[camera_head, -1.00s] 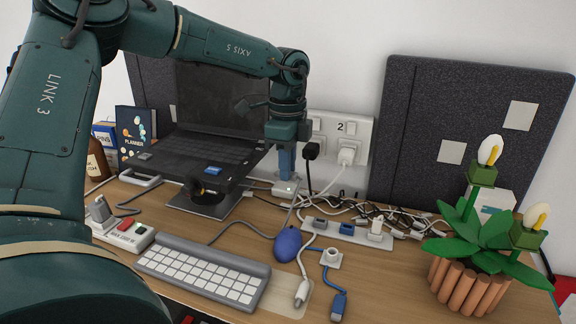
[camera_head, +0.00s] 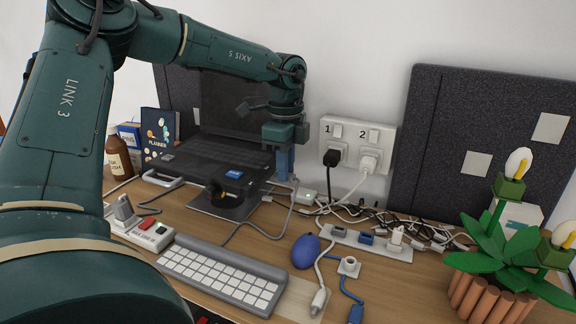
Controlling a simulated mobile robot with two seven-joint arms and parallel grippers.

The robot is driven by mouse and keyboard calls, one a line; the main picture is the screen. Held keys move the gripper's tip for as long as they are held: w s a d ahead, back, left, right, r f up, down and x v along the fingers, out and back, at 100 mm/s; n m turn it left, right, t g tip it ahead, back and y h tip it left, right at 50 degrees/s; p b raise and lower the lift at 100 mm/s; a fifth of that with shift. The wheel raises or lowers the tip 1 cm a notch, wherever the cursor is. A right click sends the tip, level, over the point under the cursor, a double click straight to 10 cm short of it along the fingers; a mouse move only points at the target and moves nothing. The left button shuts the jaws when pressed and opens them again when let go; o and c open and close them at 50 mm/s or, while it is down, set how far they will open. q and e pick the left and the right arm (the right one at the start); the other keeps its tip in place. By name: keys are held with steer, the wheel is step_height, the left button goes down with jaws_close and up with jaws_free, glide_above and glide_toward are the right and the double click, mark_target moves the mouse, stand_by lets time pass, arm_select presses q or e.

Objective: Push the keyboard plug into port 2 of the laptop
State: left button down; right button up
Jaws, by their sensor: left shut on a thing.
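The black laptop (camera_head: 215,148) stands open on a raised stand at the back left. My left gripper (camera_head: 284,172) hangs fingers-down beside the laptop's right edge. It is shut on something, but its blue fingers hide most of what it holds. A grey cable (camera_head: 292,208) runs from below the gripper to the grey keyboard (camera_head: 222,277), so the held thing seems to be the keyboard plug. The port labels on the laptop cannot be made out, and the gripper covers part of that edge. My right gripper is not in view.
A wall socket (camera_head: 345,128) has black and white plugs in it. Tangled cables, a power strip (camera_head: 372,243) and a blue mouse (camera_head: 306,251) lie right of the gripper. A potted plant (camera_head: 490,285) stands at front right. A brown bottle (camera_head: 118,160) stands left.

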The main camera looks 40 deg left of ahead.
arm_select(q)
steer(key=shift+s+a, duration=0.2)
steer(key=shift+a, duration=0.35)
steer(key=shift+s+a, duration=0.15)
steer(key=shift+a, duration=0.35)
stand_by(0.7)
steer(key=c, duration=1.3)
jaws_free()
steer(key=shift+r, duration=0.15)
step_height(320, 180, up, 13)
steer(key=shift+f+p, duration=0.1)
steer(key=shift+p, duration=1.1)
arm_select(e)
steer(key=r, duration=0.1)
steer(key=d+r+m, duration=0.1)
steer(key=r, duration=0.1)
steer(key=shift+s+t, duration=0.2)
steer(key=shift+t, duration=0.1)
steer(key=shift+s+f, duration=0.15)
